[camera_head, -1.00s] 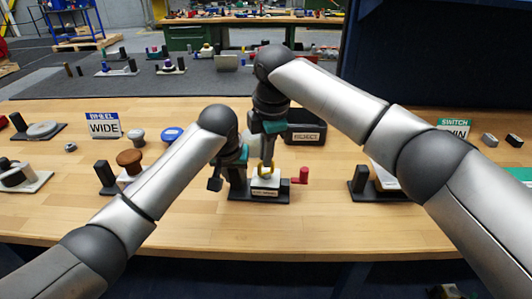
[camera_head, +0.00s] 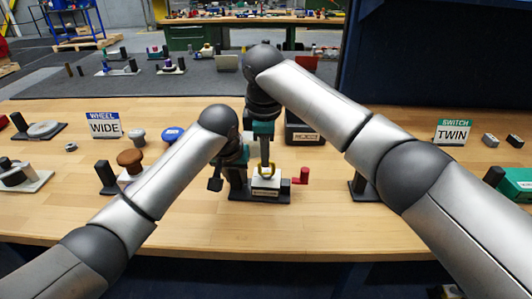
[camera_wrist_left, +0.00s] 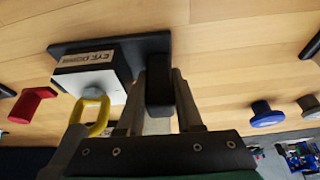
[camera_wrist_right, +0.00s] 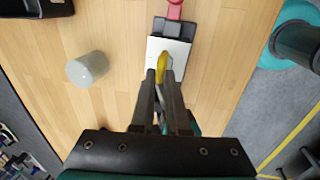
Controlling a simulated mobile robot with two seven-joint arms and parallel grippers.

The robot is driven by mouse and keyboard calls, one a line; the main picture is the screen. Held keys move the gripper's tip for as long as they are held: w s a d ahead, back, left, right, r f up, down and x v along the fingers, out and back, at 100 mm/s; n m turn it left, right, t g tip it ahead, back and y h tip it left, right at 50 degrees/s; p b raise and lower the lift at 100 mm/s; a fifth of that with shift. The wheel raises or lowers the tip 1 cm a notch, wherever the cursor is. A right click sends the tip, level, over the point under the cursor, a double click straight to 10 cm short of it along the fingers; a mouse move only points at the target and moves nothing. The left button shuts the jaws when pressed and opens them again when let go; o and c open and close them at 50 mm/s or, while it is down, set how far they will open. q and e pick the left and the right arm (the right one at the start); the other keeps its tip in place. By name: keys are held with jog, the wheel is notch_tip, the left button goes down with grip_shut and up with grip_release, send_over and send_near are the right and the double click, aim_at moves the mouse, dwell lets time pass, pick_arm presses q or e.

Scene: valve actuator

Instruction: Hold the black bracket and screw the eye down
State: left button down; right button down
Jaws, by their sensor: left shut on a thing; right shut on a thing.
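A yellow eye (camera_head: 266,171) stands on a white block (camera_head: 265,183) labelled "EYE DOWN", on a dark base plate (camera_head: 259,197). A black bracket (camera_head: 237,182) rises from the left end of the plate. My left gripper (camera_wrist_left: 160,108) is shut on the black bracket, low at the left. My right gripper (camera_wrist_right: 161,78) comes down from above and is shut on the yellow eye. The eye also shows in the left wrist view (camera_wrist_left: 97,112), close to the white block's face.
Brown (camera_head: 130,157) and blue (camera_head: 172,134) knobs stand to the left. Bare table lies in front.

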pick_arm(q)
jog(key=shift+s+a+f, duration=0.1)
jog(key=shift+a+f, duration=0.1)
jog(key=shift+f, duration=0.15)
pick_arm(e)
jog(key=shift+m, duration=0.3)
jog(key=c, duration=0.9)
grip_release()
pick_arm(q)
jog(key=shift+d, duration=0.1)
pick_arm(e)
jog(key=r, duration=0.4)
jog(key=s+r, duration=0.1)
jog(key=r, duration=0.3)
jog(key=s+r, duration=0.1)
jog(key=r, duration=0.3)
jog(key=shift+s, duration=0.25)
pick_arm(q)
jog(key=c, duration=1)
grip_release()
jog(key=o, duration=0.5)
jog(key=shift+r, duration=0.25)
pick_arm(e)
jog(key=shift+f, duration=0.1)
jog(key=shift+w, duration=0.1)
